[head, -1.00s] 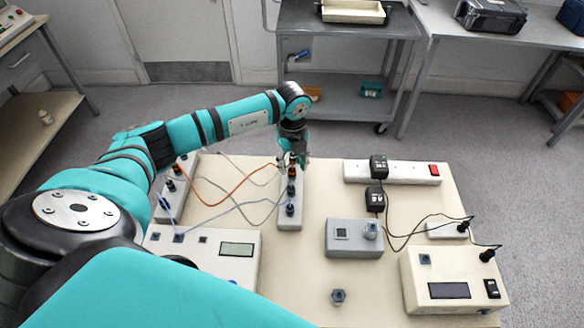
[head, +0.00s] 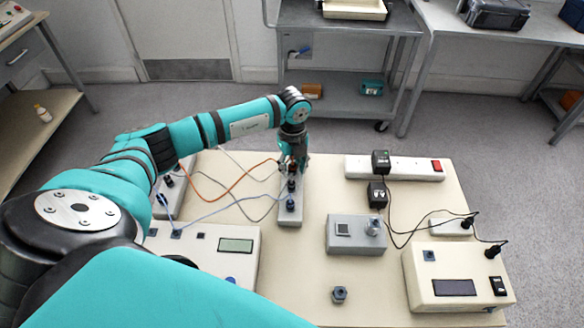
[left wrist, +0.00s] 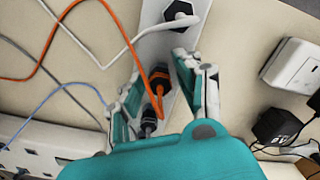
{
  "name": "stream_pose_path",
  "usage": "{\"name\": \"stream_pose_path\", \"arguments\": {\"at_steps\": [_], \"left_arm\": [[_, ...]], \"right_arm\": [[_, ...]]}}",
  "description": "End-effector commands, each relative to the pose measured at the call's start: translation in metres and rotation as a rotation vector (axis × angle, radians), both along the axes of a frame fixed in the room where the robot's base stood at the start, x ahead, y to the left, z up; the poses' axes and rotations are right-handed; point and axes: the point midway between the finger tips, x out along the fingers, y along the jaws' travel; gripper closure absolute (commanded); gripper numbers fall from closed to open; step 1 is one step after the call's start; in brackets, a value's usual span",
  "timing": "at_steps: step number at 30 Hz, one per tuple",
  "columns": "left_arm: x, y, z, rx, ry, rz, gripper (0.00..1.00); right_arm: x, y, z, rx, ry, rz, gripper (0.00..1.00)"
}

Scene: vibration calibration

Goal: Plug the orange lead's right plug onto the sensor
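The orange lead (head: 213,200) runs from the left holder block to a grey holder block (head: 290,217) in mid-table. Its right plug (left wrist: 160,76), dark with an orange band, stands in that block in the left wrist view. My left gripper (head: 292,170) is down over the block. In the left wrist view its fingers (left wrist: 160,88) are apart, one on each side of the orange plug, with gaps showing. A small hexagonal metal piece (head: 339,295), perhaps the sensor, stands on the table's front part. My right gripper is not in view.
White (left wrist: 180,16) and blue (head: 290,205) plugs share the block. To the right are a grey box with a round fitting (head: 355,245), a power strip (head: 410,175) with black adapters, and a cream meter (head: 430,265). Table around the hexagonal piece is clear.

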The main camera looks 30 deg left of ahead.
Motion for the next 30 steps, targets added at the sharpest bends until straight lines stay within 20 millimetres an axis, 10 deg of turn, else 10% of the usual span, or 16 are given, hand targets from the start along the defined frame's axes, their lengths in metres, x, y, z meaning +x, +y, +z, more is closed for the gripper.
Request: {"name": "stream_pose_path", "arguments": {"at_steps": [7, 30], "left_arm": [[0.0, -0.0001, 0.0, 0.0, 0.0, 0.0, 1.0], [0.0002, 0.0, 0.0053, 0.0, -0.001, 0.0, 1.0]], "right_arm": [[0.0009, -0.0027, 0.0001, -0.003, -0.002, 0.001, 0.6], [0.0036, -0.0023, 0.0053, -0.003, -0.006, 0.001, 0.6]]}}
